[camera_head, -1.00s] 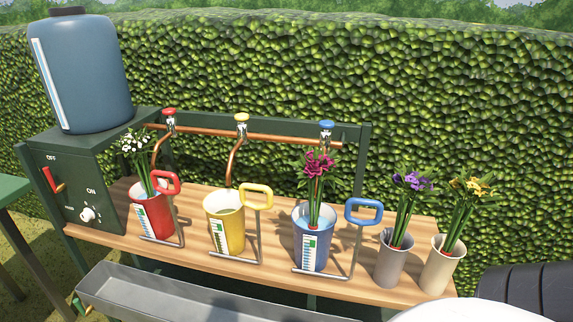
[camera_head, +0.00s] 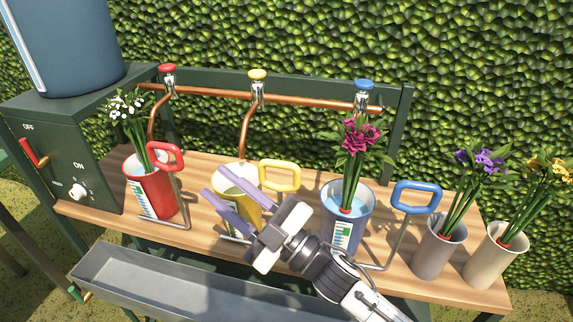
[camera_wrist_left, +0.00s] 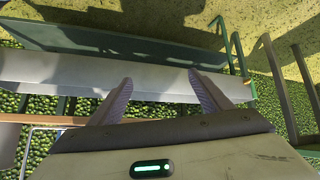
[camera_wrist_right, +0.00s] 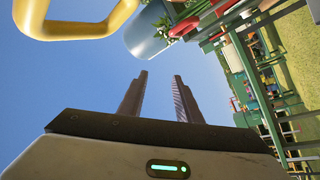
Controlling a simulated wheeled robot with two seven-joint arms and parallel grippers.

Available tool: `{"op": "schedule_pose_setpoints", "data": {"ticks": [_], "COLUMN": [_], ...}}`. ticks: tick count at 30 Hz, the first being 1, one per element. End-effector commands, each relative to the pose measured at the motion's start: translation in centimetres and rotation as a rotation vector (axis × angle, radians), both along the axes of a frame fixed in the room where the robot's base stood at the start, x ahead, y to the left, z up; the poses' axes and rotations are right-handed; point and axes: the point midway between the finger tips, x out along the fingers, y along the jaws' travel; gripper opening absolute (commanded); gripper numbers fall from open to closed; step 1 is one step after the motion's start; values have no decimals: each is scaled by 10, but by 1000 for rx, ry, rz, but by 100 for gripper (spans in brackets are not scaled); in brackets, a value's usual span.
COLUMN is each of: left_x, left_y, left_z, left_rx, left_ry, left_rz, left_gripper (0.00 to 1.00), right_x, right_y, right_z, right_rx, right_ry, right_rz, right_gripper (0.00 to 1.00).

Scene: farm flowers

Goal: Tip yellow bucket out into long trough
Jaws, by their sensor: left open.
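The yellow bucket (camera_head: 237,199) stands upright on the wooden bench below the yellow tap, with liquid visible inside. Its yellow loop handle (camera_head: 281,189) sticks out to the right and also shows at the top left of the right wrist view (camera_wrist_right: 70,31). My right gripper (camera_head: 212,182) is open and empty, its fingers overlapping the bucket's front in the head view. The long grey trough (camera_head: 190,297) lies below the bench's front edge. My left gripper (camera_wrist_left: 158,78) is open and empty in the left wrist view and outside the head view.
A red bucket (camera_head: 150,195) with white flowers stands left, and a blue bucket (camera_head: 345,215) with magenta flowers right. A grey vase (camera_head: 436,255) and a cream vase (camera_head: 494,262) stand at the right end. A copper pipe (camera_head: 300,99) with taps runs behind.

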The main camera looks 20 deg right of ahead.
Motion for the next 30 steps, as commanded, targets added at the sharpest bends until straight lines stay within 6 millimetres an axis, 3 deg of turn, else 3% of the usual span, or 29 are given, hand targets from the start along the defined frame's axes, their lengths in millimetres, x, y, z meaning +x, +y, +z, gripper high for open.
{"op": "schedule_pose_setpoints", "data": {"ticks": [1, 3, 6, 10, 14, 17, 21, 27, 30], "left_x": [1, 4, 6, 8, 7, 6, 6, 9, 8], "left_y": [-1, -1, -2, -3, -4, -5, -6, -7, -8], "left_z": [-8, -10, -15, -23, -33, -40, -50, -55, -57], "left_rx": [-4, -10, -16, -23, -31, -37, -47, -60, -63], "left_ry": [-5, -14, -24, -33, -37, -38, -43, -53, -54], "left_rz": [1, 2, 5, 7, 8, 10, 12, 15, 15], "left_gripper": [72, 72, 72, 72, 72, 72, 72, 72, 72], "right_x": [-1, -14, -37, -69, -85, -79, -52, -21, -17], "right_y": [17, 41, 67, 91, 92, 72, 17, -78, -112], "right_z": [31, 66, 96, 106, 90, 73, 65, 93, 110], "right_rx": [-65, -160, -307, -552, -863, -1142, -1576, -2101, -2256], "right_ry": [-171, -385, -652, -992, -1274, -1428, -1518, -1403, -1316], "right_rz": [65, 159, 282, 457, 634, 760, 911, 1030, 1053], "right_gripper": [31, 31, 31, 31, 31, 31, 31, 31, 31]}}
